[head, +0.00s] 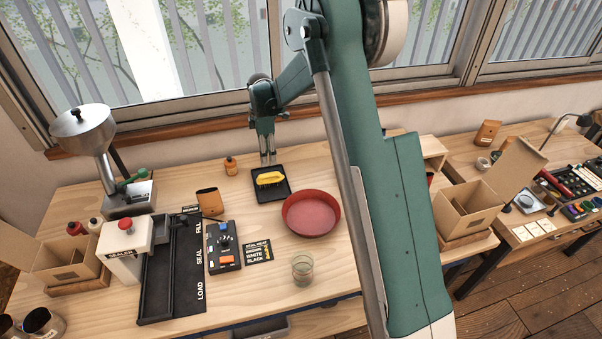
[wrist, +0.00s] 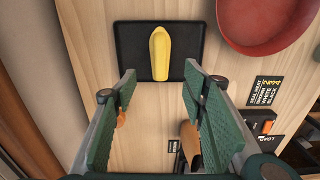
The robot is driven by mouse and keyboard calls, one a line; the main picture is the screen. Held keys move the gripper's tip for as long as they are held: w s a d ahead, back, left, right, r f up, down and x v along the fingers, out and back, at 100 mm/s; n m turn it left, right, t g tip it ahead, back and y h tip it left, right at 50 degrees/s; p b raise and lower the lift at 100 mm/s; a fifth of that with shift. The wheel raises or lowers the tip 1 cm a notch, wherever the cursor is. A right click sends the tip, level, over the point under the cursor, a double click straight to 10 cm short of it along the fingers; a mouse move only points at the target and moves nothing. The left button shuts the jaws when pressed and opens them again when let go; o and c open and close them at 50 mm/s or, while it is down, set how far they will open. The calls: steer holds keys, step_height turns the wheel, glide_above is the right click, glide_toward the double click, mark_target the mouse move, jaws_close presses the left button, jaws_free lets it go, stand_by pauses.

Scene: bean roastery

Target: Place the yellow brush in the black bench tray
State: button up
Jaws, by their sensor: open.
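The yellow brush (head: 270,178) lies in the black bench tray (head: 272,196), with its dark bristle side down in the head view. In the wrist view the yellow brush (wrist: 160,53) rests within the rim of the black tray (wrist: 130,50), near the top middle. My gripper (head: 268,160) is above the bench, at the back edge of the tray in the head view. In the wrist view my gripper's (wrist: 162,85) two green fingers are wide apart with nothing between them, apart from the brush.
A red round pan (head: 311,214) stands right of the tray. A glass (head: 303,270), a button box (head: 223,247) and a black sealer bed (head: 172,270) stand nearer the front. An orange bottle (head: 230,166) and a brown pouch (head: 209,202) are to the left.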

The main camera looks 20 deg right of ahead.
steer(key=s+d+r+m+t, duration=0.2)
steer(key=s+d+r+m, duration=0.15)
steer(key=s+r, duration=0.8)
steer(key=s+d+r+m+t, duration=0.1)
steer(key=s+d+r+m, duration=0.3)
steer(key=s+r, duration=0.75)
steer(key=s+d+m+t, duration=0.1)
steer(key=s+m, duration=0.4)
steer(key=s, duration=0.8)
steer(key=s+d+m+t, duration=0.2)
steer(key=s+m, duration=0.3)
steer(key=s, duration=0.8)
steer(key=shift+t, duration=0.6)
